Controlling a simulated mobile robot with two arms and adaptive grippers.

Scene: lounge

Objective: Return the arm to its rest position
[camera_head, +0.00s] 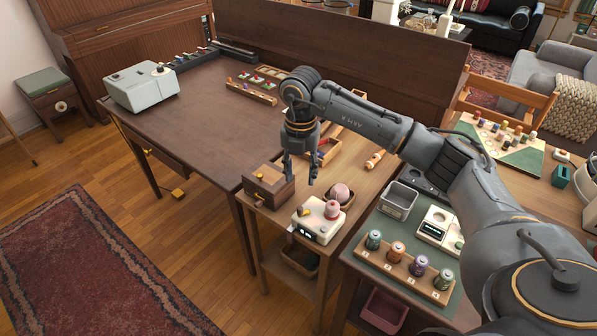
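My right arm comes in from the right edge and reaches across toward the middle of the head view. Its gripper (300,176) points down, with its two fingers apart and nothing seen between them. The fingertips hang near a small brown wooden box (268,184) and above the small wooden side table's left part. I cannot tell the exact height above the table. My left arm and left gripper are not in view.
A dark desk (200,115) holds a white machine (142,87).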

